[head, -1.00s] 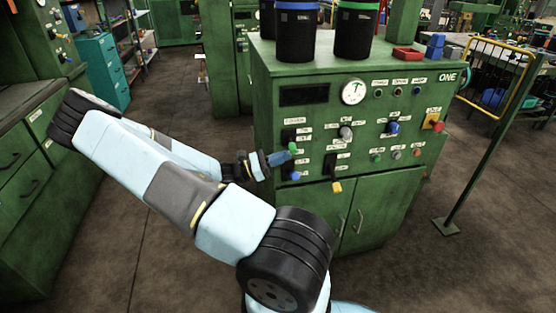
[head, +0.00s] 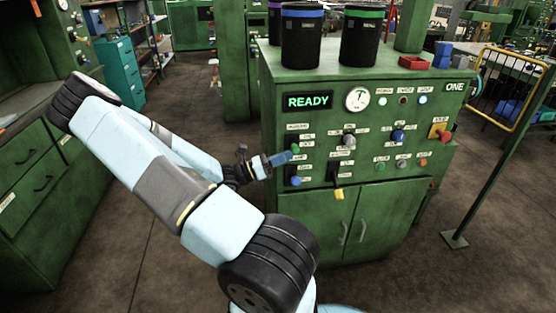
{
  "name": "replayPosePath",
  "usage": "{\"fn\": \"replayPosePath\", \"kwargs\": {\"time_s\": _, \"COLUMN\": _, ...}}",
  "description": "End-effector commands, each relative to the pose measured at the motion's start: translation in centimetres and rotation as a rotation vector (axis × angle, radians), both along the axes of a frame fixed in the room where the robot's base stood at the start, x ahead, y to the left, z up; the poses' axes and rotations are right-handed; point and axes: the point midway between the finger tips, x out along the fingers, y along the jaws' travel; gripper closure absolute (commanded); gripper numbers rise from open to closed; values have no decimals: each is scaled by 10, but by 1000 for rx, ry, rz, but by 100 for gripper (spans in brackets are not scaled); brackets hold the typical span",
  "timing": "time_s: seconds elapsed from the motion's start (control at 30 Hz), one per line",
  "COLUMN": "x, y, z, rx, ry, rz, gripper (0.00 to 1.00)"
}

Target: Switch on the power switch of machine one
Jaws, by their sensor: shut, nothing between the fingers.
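Machine one is a green cabinet (head: 400,185) with a ONE plate (head: 454,87) at the upper right of its panel. Its display (head: 307,101) is lit and reads READY. At the panel's left edge are a green-tipped switch (head: 296,149) and, below it, a blue-tipped one (head: 295,181). Their small labels are too blurred to read, so I cannot tell by name which is the power switch. My gripper (head: 283,158) is shut and empty, its blue fingers at the panel's left edge, just below and left of the green tip. I cannot tell if they touch it.
A yellow-tipped lever (head: 338,193), a gauge (head: 357,99) and several knobs fill the panel. A yellow barrier (head: 505,85) stands to the right. Floor left of the cabinet is clear.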

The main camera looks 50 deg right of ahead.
Motion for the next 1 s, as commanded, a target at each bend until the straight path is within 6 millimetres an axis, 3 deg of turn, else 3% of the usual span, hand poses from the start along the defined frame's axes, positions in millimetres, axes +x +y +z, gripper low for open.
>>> {"fn": "replayPosePath", "kwargs": {"time_s": 0.67, "x": -7, "y": -2, "z": 3, "rx": -4, "ry": 0, "rz": -18, "gripper": 100}}
{"fn": "replayPosePath", "kwargs": {"time_s": 1.0, "x": 5, "y": 23, "z": -35, "rx": -3, "ry": -1, "rz": -10, "gripper": 100}}
